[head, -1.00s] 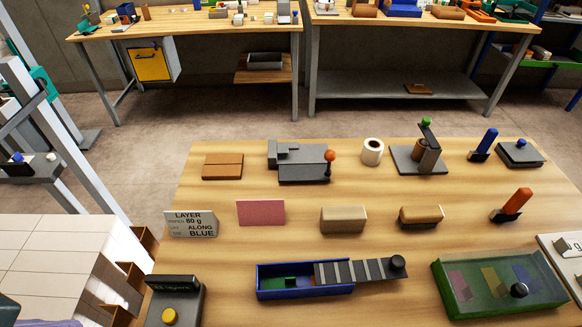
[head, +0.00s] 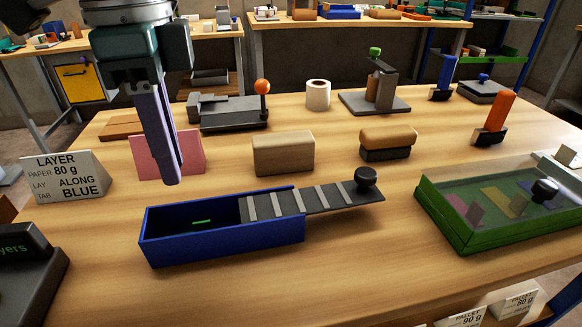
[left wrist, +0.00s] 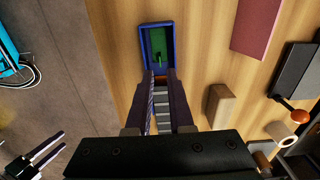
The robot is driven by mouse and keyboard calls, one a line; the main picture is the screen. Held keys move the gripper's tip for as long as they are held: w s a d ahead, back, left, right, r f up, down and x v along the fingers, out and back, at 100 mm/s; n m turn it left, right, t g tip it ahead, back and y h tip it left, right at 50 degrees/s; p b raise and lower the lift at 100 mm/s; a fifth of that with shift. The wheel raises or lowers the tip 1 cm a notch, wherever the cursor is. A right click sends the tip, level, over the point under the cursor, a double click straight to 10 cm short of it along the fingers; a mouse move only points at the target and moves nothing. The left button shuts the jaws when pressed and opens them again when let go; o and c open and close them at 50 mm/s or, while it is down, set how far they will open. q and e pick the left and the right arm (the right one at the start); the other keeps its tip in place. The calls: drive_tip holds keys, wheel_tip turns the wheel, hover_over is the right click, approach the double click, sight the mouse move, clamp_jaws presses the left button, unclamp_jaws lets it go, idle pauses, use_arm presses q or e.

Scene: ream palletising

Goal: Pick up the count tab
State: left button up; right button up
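A blue open-topped box (head: 222,248) with a grey slatted sliding cover (head: 310,199) stands mid-table, its left part uncovered. A small green piece (head: 202,222) shows inside; I cannot tell whether it is the count tab. In the left wrist view, a dark green piece (left wrist: 158,58) lies on the box's green floor. My left gripper (head: 172,182) points down above the box's back left side. It is empty, with its fingers (left wrist: 162,72) apart in the left wrist view. My right gripper (left wrist: 63,140) is at lower left there, its fingers apart and empty.
A green tray with a clear cover (head: 490,213) holds coloured pieces at right. A sign (head: 66,178) reads TAB BLUE. A pink block (head: 190,155) stands behind the left gripper; a wooden block (head: 283,153) is behind the blue box.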

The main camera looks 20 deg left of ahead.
sight(195, 223)
use_arm(q)
wheel_tip(195, 223, down, 4)
drive_tip(key=shift+r, duration=0.15)
drive_tip(key=f, duration=0.3)
drive_tip(key=f+b, duration=0.1)
drive_tip(key=f, duration=0.1)
drive_tip(key=shift+w+d+f, duration=0.15)
drive_tip(key=shift+d+f, duration=0.1)
drive_tip(key=shift+f, duration=0.05)
clamp_jaws()
